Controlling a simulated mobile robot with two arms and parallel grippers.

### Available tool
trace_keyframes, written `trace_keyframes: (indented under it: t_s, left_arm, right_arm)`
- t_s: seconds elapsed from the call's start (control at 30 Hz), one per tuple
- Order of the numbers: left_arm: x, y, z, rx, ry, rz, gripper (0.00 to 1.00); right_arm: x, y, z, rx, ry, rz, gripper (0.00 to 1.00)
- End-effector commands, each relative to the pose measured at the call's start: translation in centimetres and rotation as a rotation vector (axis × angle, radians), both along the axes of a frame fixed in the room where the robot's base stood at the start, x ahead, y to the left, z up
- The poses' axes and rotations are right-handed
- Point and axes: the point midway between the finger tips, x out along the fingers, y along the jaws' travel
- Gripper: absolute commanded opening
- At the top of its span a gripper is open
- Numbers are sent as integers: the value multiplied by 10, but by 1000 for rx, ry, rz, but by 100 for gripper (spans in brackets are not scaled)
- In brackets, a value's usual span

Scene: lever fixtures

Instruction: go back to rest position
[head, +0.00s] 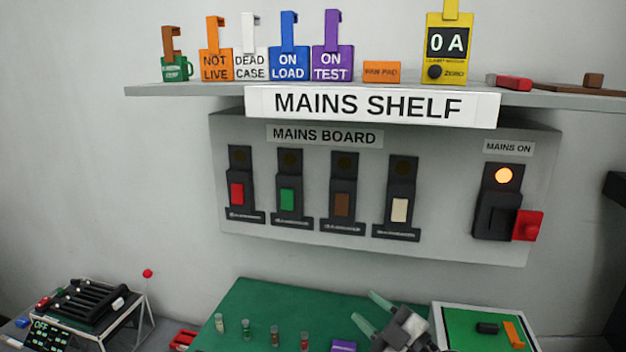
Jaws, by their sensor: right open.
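My right gripper (376,314) comes in at the bottom of the head view, over the green mat (265,295). Its two pale green fingers are spread apart with nothing between them. It is beside the left edge of a white-rimmed green tray (437,318). My left gripper is not in view. The grey mains board (400,250) on the wall carries a row of several black switch units with red, green, brown and cream levers. At its right is a black switch with a red handle (527,225) and a lit orange lamp (503,175).
A shelf (180,90) above the board holds several coloured tags and a yellow meter (447,50). Several small cylinders and a purple block (343,346) are on the mat. A black rack (88,302) stands at lower left. The wall between board and mat is clear.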

Motion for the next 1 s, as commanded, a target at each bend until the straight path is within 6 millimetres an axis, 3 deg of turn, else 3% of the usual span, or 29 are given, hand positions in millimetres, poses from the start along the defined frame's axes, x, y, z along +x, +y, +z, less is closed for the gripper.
trace_keyframes:
  t_s: [0.13,0.27,0.37,0.5,0.7,1.0]
  left_arm:
    - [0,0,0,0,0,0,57]
    - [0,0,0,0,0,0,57]
    - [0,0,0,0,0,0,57]
    - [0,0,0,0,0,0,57]
    - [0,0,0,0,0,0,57]
    - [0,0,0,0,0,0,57]
  right_arm:
    - [-21,-35,-4,242,53,-277,42]
    - [-44,-74,-29,375,204,-541,42]
    - [-71,-100,-62,423,389,-732,42]
    - [-125,-122,-117,404,723,-939,42]
    - [-203,-122,-167,285,1137,-1034,42]
    - [-295,-106,-192,93,1548,-977,42]
